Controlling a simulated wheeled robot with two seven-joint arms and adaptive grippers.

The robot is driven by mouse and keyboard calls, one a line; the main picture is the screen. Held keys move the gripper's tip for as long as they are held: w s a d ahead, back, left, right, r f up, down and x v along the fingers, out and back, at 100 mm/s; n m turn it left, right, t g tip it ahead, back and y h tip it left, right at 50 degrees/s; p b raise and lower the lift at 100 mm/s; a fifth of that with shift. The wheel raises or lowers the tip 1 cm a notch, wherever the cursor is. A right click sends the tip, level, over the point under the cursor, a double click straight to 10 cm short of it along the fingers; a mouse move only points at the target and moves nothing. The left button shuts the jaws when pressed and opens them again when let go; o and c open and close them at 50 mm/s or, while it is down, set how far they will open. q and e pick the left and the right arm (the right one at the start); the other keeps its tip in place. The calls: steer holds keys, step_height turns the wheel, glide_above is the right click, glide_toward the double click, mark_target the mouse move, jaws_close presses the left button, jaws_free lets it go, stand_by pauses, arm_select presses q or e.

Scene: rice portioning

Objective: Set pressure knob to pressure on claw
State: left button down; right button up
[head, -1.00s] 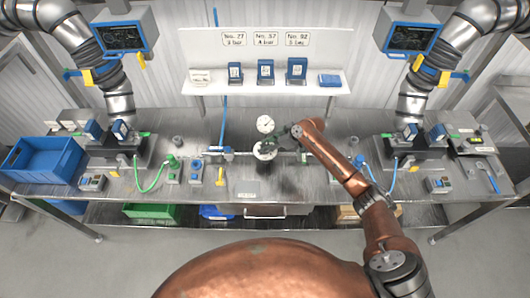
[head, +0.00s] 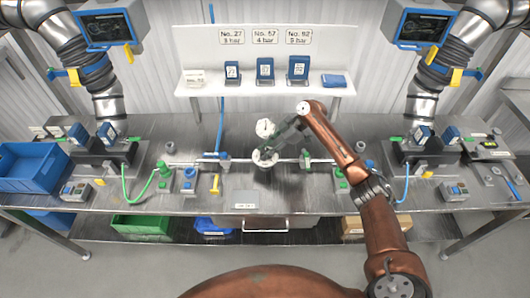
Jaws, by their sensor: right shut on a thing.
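The round white pressure gauge (head: 265,128) stands at the middle of the steel bench. Just below it is a pale round knob or collar (head: 263,159) on the horizontal pipe line. My right gripper (head: 274,150) comes in from the right, reaches down over this part and is shut on it. The fingers are small and blurred, so the exact grip and the knob's setting cannot be read. The dial's needle is too small to read. I cannot make out which thing is the claw. My left gripper is not in view.
Behind, a white shelf (head: 195,90) holds blue-framed cards under bar-labelled signs (head: 265,37). Machines with blue screens (head: 417,27) hang on both sides. A blue crate (head: 30,172) stands at left. Green (head: 145,187) and blue hoses run on the bench.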

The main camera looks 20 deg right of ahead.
steer(key=o, duration=1.2)
steer(key=shift+d, duration=0.1)
steer(key=v, duration=1.2)
steer(key=shift+w, duration=0.1)
